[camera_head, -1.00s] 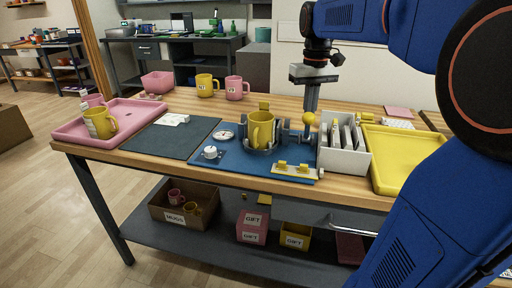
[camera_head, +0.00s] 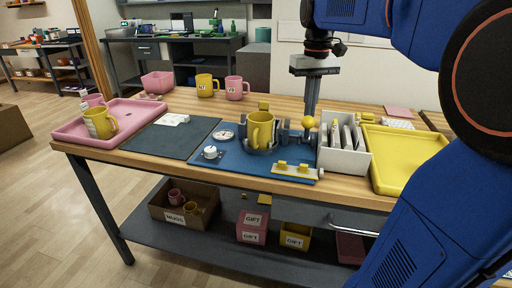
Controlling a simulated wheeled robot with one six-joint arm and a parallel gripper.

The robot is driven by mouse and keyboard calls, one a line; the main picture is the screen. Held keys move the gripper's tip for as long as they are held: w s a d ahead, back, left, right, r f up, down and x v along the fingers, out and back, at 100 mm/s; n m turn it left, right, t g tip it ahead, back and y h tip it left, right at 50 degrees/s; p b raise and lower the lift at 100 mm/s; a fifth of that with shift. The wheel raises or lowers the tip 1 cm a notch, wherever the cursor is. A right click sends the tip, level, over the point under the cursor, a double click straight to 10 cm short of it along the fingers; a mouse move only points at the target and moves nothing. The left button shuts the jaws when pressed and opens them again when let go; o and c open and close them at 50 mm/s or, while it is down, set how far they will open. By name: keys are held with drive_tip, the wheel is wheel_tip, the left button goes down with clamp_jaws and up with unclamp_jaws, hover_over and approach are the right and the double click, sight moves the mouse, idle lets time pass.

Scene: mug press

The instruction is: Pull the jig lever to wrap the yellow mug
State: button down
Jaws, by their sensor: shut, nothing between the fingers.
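The yellow mug (camera_head: 261,131) stands upright in the jig (camera_head: 283,146) on the blue base mat (camera_head: 237,163). The jig lever ends in a yellow ball knob (camera_head: 308,122), just right of the mug. My gripper (camera_head: 311,112) points down, with its shut fingers at or just above the knob. I cannot tell whether the fingertips touch the knob. Nothing shows held between the fingers.
A grey bin with upright panels (camera_head: 337,160) stands close right of the jig, and a yellow tray (camera_head: 402,160) lies beyond it. A dark mat (camera_head: 165,140) and a pink tray (camera_head: 77,132) with mugs lie left. Two mugs (camera_head: 206,86) stand at the back.

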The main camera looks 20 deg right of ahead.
drive_tip(key=shift+w+d+r, duration=0.15)
drive_tip(key=shift+w+r, duration=0.05)
drive_tip(key=shift+r, duration=1)
drive_tip(key=shift+w+d+r, duration=0.1)
drive_tip(key=shift+w+r, duration=0.05)
drive_tip(key=shift+r, duration=1)
